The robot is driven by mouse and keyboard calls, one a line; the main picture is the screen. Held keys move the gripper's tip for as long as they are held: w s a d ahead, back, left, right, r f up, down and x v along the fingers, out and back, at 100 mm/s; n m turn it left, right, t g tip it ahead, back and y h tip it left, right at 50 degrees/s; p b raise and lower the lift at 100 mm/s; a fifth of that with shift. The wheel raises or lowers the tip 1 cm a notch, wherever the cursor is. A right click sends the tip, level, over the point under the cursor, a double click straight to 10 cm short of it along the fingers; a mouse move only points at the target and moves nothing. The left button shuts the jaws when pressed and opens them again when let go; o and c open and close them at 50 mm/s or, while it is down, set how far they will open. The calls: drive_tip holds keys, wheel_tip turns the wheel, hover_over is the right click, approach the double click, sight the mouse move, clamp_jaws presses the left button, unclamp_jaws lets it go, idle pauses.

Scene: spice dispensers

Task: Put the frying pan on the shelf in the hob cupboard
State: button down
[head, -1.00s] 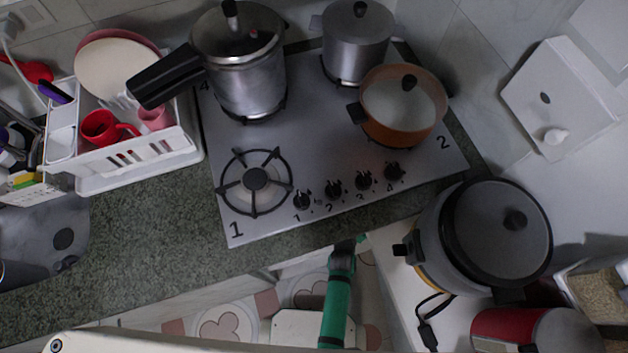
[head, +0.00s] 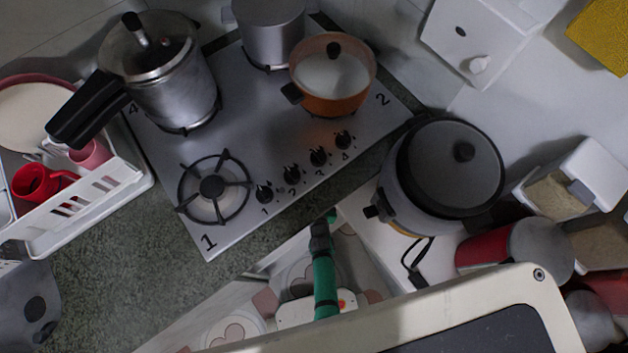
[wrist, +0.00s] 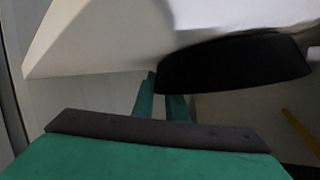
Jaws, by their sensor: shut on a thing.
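My gripper (wrist: 162,98) has green fingers that reach forward in the wrist view. They are shut at the left end of a black, shallow, curved thing, which looks like the frying pan (wrist: 235,65) seen almost edge-on. In the head view my green arm end reaches down beside the counter's front edge. The pan cannot be made out there. Below the counter, the white front of the hob cupboard (head: 218,312) shows at a steep angle. Its shelf cannot be made out.
The hob (head: 265,140) carries a pressure cooker (head: 165,90), a grey pot (head: 268,35) and an orange pot (head: 335,75). A dish rack (head: 95,205) stands at left. A rice cooker (head: 450,170) stands on the white surface right of my arm.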

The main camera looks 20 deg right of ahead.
drive_tip(key=shift+w+f, duration=0.1)
drive_tip(key=shift+f, duration=0.1)
drive_tip(key=c, duration=1.8)
unclamp_jaws()
drive_tip(key=shift+o, duration=0.2)
drive_tip(key=shift+r, duration=0.1)
drive_tip(key=v, duration=1.2)
